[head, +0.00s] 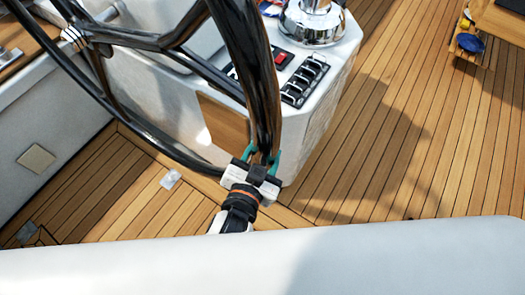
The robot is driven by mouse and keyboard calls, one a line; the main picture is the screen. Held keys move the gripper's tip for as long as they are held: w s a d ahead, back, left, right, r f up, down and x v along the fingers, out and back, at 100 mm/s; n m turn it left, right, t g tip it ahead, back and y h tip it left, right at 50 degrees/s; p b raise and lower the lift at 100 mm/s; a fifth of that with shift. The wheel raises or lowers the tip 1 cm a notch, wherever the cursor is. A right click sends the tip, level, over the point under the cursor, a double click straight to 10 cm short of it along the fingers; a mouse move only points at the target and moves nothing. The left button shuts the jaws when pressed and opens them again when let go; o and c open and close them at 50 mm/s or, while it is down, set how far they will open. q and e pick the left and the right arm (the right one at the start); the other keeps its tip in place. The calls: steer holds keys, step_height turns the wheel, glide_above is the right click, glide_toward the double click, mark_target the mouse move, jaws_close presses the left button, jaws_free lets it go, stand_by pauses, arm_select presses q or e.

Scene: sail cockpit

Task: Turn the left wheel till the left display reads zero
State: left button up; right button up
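The black steering wheel (256,85) rises at the left, close to me, with its hub and spokes at the upper left. My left gripper (262,159) is at the near, lower part of the rim. Its teal fingers lie on either side of the rim and look closed on it. No display reading can be made out; the wheel rim covers part of the console's dark panel. My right gripper is out of view.
The white console (335,90) stands behind the wheel, with a red switch (281,58), a black switch panel (305,80) and a chrome compass housing (312,22). A white seat edge (400,255) crosses the foreground.

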arm_select(q)
steer(key=shift+r, duration=0.1)
steer(key=o, duration=1.3)
steer(key=shift+s, duration=0.15)
steer(key=v, duration=1.1)
steer(key=shift+s+a+b, duration=0.2)
steer(key=shift+s+b, duration=0.15)
steer(key=shift+b, duration=0.05)
